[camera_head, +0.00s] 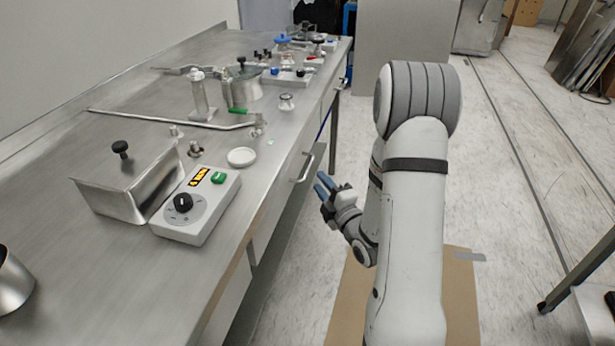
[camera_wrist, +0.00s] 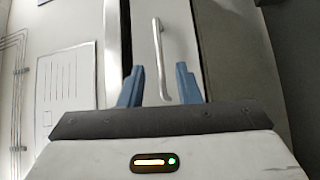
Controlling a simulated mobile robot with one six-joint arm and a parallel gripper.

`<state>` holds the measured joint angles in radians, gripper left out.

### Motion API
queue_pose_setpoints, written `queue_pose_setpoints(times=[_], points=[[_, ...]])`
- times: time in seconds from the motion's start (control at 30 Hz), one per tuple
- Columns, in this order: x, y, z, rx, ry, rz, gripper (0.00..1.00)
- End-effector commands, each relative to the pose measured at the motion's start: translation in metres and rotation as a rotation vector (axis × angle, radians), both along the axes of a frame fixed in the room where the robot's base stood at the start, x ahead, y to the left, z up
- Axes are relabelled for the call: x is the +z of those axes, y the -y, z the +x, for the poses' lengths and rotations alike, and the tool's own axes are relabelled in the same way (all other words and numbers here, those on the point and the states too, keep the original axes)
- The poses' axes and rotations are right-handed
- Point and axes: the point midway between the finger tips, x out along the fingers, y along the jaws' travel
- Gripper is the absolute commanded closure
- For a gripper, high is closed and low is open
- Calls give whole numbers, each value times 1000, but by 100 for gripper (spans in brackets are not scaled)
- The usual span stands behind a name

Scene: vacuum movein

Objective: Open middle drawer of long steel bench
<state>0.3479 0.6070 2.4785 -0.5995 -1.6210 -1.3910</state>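The long steel bench (camera_head: 125,255) runs from the lower left to the far end in the head view. A drawer front with a curved metal handle (camera_head: 304,167) faces the aisle on its right side. My gripper (camera_head: 325,184) is just right of this handle, with blue fingers. In the wrist view, the two blue fingers (camera_wrist: 160,88) stand apart, with the handle (camera_wrist: 160,58) between or just beyond them. The drawer front (camera_wrist: 165,35) lies behind the handle. I cannot tell whether the fingers touch the handle. The drawer looks shut.
Another handle (camera_head: 341,84) shows farther along the bench. A control box (camera_head: 197,205), a metal tray (camera_head: 130,188) and several tools stand on the bench top. The floor right of my arm is open, with a cart (camera_head: 590,310) at the lower right.

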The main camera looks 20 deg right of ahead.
Motion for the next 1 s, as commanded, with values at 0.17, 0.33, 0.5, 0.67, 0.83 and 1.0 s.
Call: queue_pose_setpoints(times=[0.17,0.33,0.5,0.67,0.83,1.0], points=[[-2,-1,4,4,39,-8,70],[2,-9,28,7,39,-8,70],[5,-16,54,6,39,-7,70],[7,-19,68,6,36,-7,70],[7,-20,73,4,35,-6,70],[7,-20,72,4,35,-6,70]])
